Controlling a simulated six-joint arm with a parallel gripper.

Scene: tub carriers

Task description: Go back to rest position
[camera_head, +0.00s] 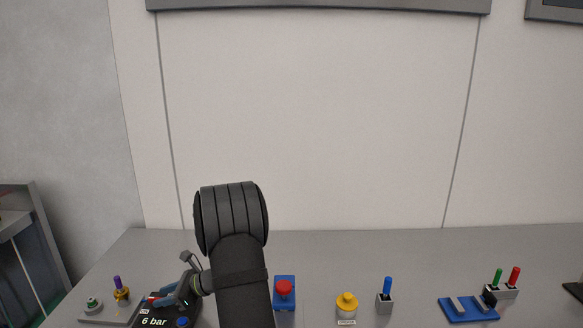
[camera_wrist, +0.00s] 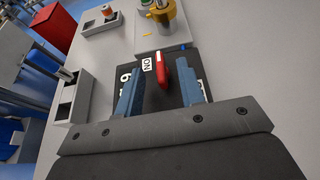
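My gripper (camera_head: 172,295) is low over the left part of the grey table, at a black box (camera_head: 153,321) marked "6 bar". In the wrist view, the two blue fingers of my gripper (camera_wrist: 160,68) are spread apart. A red lever (camera_wrist: 163,71) beside an "ON" label stands between them, with a visible gap on each side. The fingers hold nothing that I can see. My arm hides part of the box and the table behind it in the head view.
Left of the gripper is a grey plate with a purple-topped brass part (camera_head: 118,289). To the right stand a red button on a blue box (camera_head: 284,304), a yellow button (camera_head: 347,302), a blue toggle (camera_head: 386,288) and a blue holder (camera_head: 463,311). The air above is clear.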

